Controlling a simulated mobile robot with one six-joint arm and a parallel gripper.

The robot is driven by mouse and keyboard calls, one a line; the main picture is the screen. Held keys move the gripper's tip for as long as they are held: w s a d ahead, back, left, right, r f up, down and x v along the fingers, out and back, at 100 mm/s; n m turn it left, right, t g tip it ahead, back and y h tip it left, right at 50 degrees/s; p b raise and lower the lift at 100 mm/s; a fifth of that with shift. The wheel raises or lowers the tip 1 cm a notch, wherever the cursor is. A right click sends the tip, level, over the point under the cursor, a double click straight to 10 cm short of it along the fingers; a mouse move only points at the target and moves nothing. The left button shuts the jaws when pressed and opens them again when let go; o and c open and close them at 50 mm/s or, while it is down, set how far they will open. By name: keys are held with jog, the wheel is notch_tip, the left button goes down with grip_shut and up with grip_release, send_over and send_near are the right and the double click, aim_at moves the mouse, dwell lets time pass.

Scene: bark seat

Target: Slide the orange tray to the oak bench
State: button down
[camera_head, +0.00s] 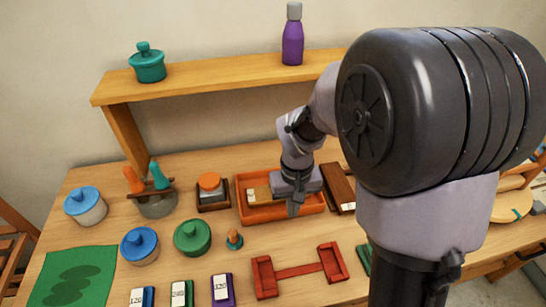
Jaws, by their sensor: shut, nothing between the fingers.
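The orange tray (243,205) is a shallow rectangular box near the middle of the wooden bench top (205,270). A tan block (260,196) lies inside it at the left. My gripper (293,210) points down at the right half of the tray, with its fingers shut and empty. The fingertips overlap the tray's front part in the picture; I cannot tell whether they touch it. My wrist hides part of the tray's back and inside. Which surface is the oak bench is not certain from this view.
A dark brown block (337,187) stands close right of the tray, and a box with an orange knob (210,182) close left. A green-lidded pot (192,236), a small peg (234,240) and a red rack (298,271) lie in front. A raised shelf (215,77) runs behind.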

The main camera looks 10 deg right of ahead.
aim_at(289, 236)
notch_tip(289, 236, down, 10)
jog(key=b, duration=0.4)
jog(key=shift+a+f+b, duration=0.15)
jog(key=shift+f+b, duration=0.05)
jog(key=shift+b, duration=0.2)
jog(key=w, duration=0.3)
jog(key=shift+w+r, duration=0.15)
jog(key=shift+w, duration=0.05)
jog(key=shift+w+r, duration=0.1)
jog(key=shift+w, duration=0.15)
jog(key=shift+w, duration=0.15)
jog(key=w+p, duration=0.6)
jog(key=w, duration=1.1)
